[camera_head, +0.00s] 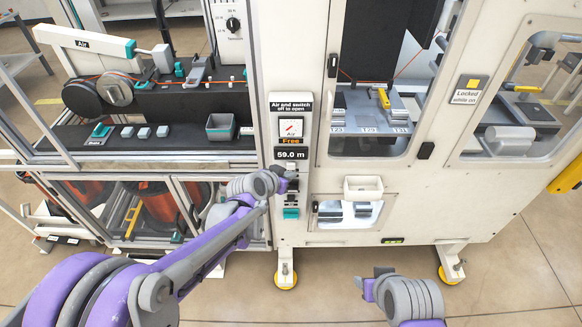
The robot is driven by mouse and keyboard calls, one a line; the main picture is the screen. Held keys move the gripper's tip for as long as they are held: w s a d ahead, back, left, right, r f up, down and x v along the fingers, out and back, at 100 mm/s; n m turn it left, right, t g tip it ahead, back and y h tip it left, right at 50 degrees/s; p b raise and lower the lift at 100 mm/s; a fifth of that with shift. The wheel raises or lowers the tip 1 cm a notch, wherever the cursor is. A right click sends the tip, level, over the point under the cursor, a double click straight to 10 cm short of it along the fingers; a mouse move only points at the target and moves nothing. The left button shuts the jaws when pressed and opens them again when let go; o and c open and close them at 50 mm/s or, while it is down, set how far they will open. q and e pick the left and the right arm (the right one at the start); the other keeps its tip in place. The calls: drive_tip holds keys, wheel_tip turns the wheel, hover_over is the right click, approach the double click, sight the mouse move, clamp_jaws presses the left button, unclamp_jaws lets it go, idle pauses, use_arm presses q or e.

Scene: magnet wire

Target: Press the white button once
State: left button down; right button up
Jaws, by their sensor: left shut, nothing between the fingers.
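The control panel (291,108) is a narrow upright strip on the white machine, with a gauge, an orange "Free" label and a "59.0 m" display. Small controls sit below the display. A small pale spot there (291,166) may be the white button, but it is too small and too covered to be sure. My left gripper (291,179) is shut and empty in front of these controls and hides part of them. I cannot tell whether it touches the panel. My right gripper (371,277) is low, in front of the machine and away from the panel; its fingers are unclear.
A teal piece (291,213) sits at the panel's bottom. A white tray (363,187) juts from the machine to the right. A black shelf (185,140) with teal parts is at left. The floor (510,270) at lower right is open.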

use_arm(q)
drive_tip(key=shift+w, duration=0.1)
idle(0.5)
drive_tip(key=shift+w, duration=0.35)
drive_tip(key=shift+w, duration=0.5)
idle(0.6)
drive_tip(key=shift+s, duration=0.95)
drive_tip(key=shift+s, duration=2.55)
